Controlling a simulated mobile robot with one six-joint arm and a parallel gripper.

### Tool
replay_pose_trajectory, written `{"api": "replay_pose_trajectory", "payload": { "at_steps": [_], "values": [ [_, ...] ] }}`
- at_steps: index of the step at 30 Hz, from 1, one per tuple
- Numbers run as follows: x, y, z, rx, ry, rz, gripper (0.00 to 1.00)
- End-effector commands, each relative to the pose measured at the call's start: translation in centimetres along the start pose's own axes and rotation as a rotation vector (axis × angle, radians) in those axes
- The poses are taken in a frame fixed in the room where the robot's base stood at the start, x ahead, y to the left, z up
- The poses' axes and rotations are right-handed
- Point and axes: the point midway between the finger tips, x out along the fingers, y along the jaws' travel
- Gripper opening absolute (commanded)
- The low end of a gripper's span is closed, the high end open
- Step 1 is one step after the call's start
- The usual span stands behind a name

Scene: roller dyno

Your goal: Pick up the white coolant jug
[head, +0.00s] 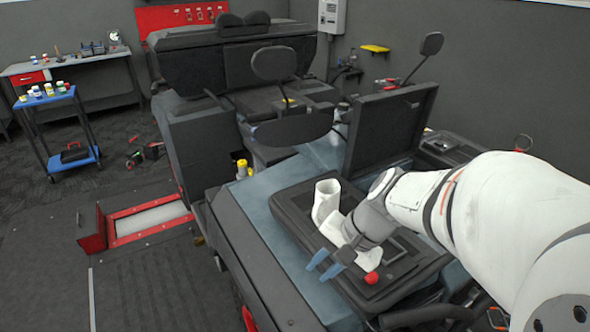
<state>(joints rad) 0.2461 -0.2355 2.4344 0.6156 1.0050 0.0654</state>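The white coolant jug (365,260), with a red cap at its lower right end, lies tilted on a black padded surface in the head view. Much of it is hidden behind my wrist and gripper, so its full outline does not show. My gripper (325,266) has two blue fingertips that stand apart, with a visible gap and nothing seen between them. The fingertips are just left of the jug's visible capped end. I cannot tell whether the gripper touches the jug.
The black padded surface (290,196) has a raised panel (392,130) behind it. A mirror-like paddle (274,62) stands at the back. A blue cart (47,98) with small bottles and a workbench (62,66) are at the far left. The floor at lower left is mostly clear.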

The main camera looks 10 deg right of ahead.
Motion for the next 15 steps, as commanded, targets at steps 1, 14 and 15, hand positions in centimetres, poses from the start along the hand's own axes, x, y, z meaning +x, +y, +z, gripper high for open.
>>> {"api": "replay_pose_trajectory", "payload": {
  "at_steps": [1, 14, 15],
  "values": [
    [1.3, -0.1, -1.5, 0.123, -0.039, -0.07, 0.2],
    [2.1, -1.5, -15.5, 0.901, -0.228, -0.674, 0.2],
    [2.0, -1.4, -16.3, 0.93, -0.232, -0.703, 0.2]
  ]
}}
